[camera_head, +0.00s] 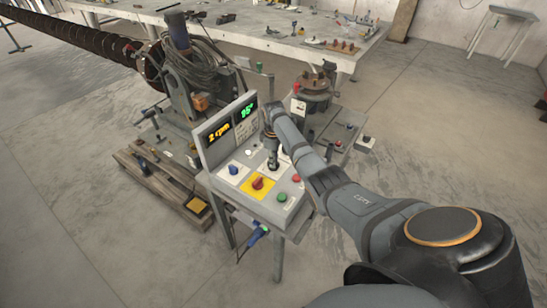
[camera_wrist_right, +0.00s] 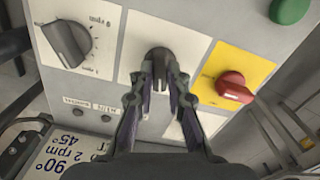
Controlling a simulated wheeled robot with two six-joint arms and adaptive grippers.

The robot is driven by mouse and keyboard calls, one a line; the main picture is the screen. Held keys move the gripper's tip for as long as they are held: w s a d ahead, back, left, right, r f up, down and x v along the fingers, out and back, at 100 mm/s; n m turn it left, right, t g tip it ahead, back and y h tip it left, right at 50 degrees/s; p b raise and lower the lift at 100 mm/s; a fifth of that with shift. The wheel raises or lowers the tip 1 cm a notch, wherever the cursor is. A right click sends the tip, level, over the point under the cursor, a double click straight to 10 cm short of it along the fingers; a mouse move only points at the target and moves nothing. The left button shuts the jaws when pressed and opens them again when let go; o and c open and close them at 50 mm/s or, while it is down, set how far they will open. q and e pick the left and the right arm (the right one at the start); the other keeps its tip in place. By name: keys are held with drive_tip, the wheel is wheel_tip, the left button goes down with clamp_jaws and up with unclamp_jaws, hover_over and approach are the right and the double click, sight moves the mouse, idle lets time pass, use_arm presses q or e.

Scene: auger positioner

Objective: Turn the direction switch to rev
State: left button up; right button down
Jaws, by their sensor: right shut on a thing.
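The control box (camera_head: 230,187) stands on legs, with its sloped face showing knobs, buttons and two lit displays. My right gripper (camera_head: 272,163) reaches down to the upper right part of this face. In the wrist view, my right gripper (camera_wrist_right: 161,82) has its two fingers closed around a dark switch knob (camera_wrist_right: 159,54) on a white plate. The knob's lower part is hidden between the fingertips. Its plate's lettering is too hidden to read, so I cannot tell the position it points to. My left gripper is not in view.
A red switch on a yellow plate (camera_wrist_right: 232,86) sits close right of the fingers, and a dark dial marked rpm (camera_wrist_right: 66,43) is to the left. A green button (camera_wrist_right: 289,10) is at the upper right. The long auger (camera_head: 75,40) and a wooden pallet (camera_head: 160,188) are left of the box.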

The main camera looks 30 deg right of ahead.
drive_tip(key=n+p, duration=0.1)
drive_tip(key=n, duration=0.1)
drive_tip(key=shift+r+n, duration=0.15)
drive_tip(key=shift+n, duration=0.15)
drive_tip(key=shift+n+p, duration=0.4)
drive_tip(key=shift+n, duration=1.1)
drive_tip(key=c, duration=1.3)
unclamp_jaws()
wheel_tip(320, 180, up, 12)
drive_tip(key=shift+f, duration=0.1)
